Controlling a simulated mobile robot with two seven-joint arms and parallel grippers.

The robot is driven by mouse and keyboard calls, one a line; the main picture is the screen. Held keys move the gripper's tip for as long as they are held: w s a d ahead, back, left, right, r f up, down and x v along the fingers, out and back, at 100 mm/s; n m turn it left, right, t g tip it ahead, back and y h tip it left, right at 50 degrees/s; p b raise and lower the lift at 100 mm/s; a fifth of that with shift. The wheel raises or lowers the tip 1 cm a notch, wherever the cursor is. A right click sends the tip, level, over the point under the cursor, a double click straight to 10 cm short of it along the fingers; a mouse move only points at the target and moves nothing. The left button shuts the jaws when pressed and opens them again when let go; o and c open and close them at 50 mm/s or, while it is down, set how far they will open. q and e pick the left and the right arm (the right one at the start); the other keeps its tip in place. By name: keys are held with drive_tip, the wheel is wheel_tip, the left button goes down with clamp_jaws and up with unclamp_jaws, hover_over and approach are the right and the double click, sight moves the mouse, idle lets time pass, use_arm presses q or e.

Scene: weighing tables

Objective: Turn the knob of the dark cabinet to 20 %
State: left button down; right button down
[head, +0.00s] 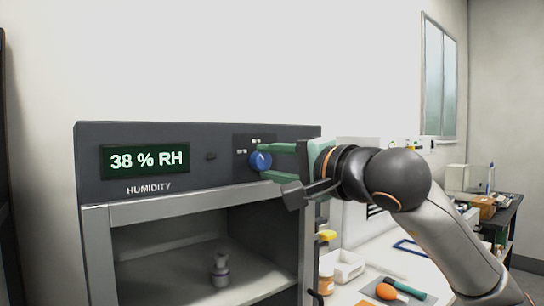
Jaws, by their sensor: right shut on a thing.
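The dark cabinet (91,166) stands at the left with an open front bay. Its display (146,161) reads 38 % RH above the word HUMIDITY. A round blue knob (260,161) with a pale pointer mark sits on the panel right of the display. My right gripper (264,161) reaches in from the right, with its green fingers shut on the knob. The small scale labels beside the knob are too small to read clearly. My left gripper is not in view.
A small grey item (220,270) stands inside the cabinet bay. On the right, a white table holds a white tray (346,266), an orange round object (386,291) and a green-handled tool (404,287). A dark table (498,222) stands farther back.

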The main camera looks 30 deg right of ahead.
drive_tip(key=n, duration=0.2)
drive_tip(key=shift+r+n+p, duration=0.1)
drive_tip(key=shift+n+p, duration=0.2)
drive_tip(key=shift+p, duration=0.05)
drive_tip(key=shift+n, duration=0.9)
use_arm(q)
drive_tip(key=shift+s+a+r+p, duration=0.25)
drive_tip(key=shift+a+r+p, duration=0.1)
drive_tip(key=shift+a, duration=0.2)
use_arm(e)
drive_tip(key=shift+n, duration=0.3)
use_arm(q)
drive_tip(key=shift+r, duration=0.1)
use_arm(e)
drive_tip(key=shift+c, duration=2.2)
unclamp_jaws()
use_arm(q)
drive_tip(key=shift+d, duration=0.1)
